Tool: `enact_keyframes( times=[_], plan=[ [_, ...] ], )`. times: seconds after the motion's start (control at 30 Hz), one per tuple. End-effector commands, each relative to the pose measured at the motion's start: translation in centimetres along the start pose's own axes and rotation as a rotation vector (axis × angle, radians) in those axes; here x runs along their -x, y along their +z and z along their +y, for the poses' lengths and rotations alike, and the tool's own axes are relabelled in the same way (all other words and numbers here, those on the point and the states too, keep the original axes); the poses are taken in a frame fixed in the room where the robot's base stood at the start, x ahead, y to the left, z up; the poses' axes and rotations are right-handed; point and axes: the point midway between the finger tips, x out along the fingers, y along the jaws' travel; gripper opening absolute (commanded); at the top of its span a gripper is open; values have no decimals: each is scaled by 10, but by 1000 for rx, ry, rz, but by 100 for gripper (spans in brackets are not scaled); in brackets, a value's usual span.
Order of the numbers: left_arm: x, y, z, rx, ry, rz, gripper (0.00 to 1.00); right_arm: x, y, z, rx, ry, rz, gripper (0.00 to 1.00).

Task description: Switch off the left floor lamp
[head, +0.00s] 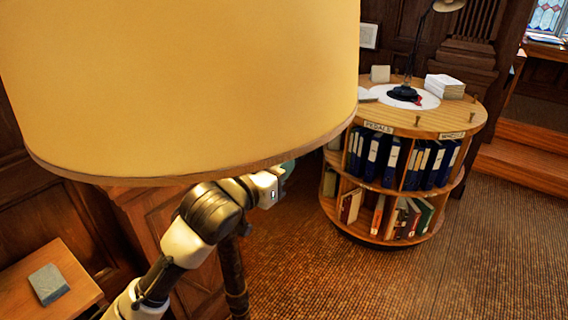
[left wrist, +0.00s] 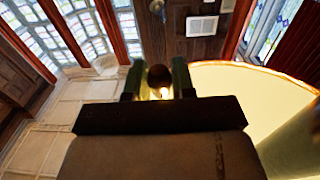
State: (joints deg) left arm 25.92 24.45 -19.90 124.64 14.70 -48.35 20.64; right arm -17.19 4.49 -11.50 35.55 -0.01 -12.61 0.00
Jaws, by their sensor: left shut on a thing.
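The floor lamp's large yellow shade (head: 190,80) fills the upper left of the head view. Its dark pole (head: 233,275) stands below, behind my left arm. The shade's pale, bright inside (left wrist: 230,90) shows at the right of the left wrist view. My left gripper (left wrist: 158,82) is shut on a small round brown knob (left wrist: 159,74), with a bright glow just below the knob between the fingers. In the head view my left arm reaches up under the shade's lower rim, and the shade hides most of the gripper. My right gripper is not in view.
A round wooden bookcase (head: 420,120) with blue binders and books stands to the right, with a desk lamp (head: 408,90) on top. A small wooden table (head: 50,285) holding a grey block (head: 48,284) is at lower left. The carpet (head: 400,285) at lower right is clear.

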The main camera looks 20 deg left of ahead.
Motion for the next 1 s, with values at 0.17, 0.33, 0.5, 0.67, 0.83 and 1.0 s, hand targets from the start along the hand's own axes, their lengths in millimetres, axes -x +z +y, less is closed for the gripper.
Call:
enact_keyframes(
  times=[0.17, 0.33, 0.5, 0.67, 0.83, 1.0],
  plan=[
    [0, 0, 0, 0, 0, -1, 8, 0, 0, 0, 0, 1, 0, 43],
    [0, 1, 0, 0, 0, -1, 8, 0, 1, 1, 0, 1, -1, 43],
    [0, 6, 0, 0, 0, -1, 8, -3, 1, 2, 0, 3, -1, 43],
    [0, 13, 0, 1, 0, -2, 8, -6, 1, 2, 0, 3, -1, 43],
    [0, 14, 0, 0, 0, -1, 40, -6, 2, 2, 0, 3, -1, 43],
    [0, 14, 0, 0, 0, -1, 55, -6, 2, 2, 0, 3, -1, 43]
  ],
)
